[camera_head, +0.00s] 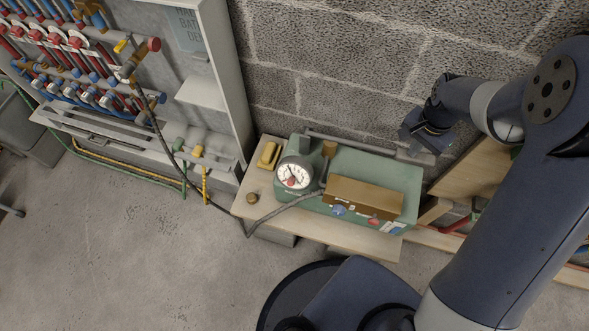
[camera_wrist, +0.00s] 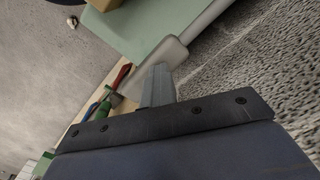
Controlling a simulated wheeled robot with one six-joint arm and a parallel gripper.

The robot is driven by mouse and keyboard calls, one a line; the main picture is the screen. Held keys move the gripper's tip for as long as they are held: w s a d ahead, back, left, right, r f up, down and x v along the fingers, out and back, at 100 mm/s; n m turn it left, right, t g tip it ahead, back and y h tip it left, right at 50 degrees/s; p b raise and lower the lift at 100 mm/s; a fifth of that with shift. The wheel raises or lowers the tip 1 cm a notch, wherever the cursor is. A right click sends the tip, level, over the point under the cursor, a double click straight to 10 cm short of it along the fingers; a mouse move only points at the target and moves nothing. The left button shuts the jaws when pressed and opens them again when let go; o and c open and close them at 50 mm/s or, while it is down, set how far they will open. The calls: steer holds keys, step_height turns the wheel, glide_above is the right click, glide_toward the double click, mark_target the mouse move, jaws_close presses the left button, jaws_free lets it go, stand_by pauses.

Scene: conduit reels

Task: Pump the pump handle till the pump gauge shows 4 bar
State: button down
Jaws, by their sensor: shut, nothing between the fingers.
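The pump is a green box (camera_head: 405,185) on a small wooden bench in the head view. Its gauge (camera_head: 294,176) has a round white dial with red at the bottom; the reading is too small to tell. The pump handle (camera_head: 345,142) is a grey bar lying along the back of the pump, near the wall, roughly level. My gripper (camera_head: 411,153) is at the right end of the handle, its fingers together. The wrist view shows the shut fingers (camera_wrist: 158,75) close to a pale rounded grey end beside the green body. I cannot tell whether they touch it.
The bench (camera_head: 257,183) stands against a block wall (camera_head: 330,75). A brown box (camera_head: 365,197) sits on the pump, and a dark hose (camera_head: 270,213) runs from it to the rack at left. A yellow object (camera_head: 267,155) lies on the bench. A wooden shelf (camera_head: 470,172) stands at right.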

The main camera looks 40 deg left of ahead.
step_height(320, 180, up, 9)
steer(key=p, duration=0.5)
steer(key=shift+f+p, duration=0.2)
steer(key=shift+p, duration=0.1)
steer(key=shift+f+b, duration=1.15)
steer(key=shift+f, duration=0.45)
stand_by(1.4)
steer(key=shift+d+r+p, duration=0.1)
steer(key=shift+r+p, duration=1)
steer(key=shift+r, duration=0.5)
step_height(320, 180, up, 5)
steer(key=p, duration=0.3)
steer(key=shift+p, duration=0.3)
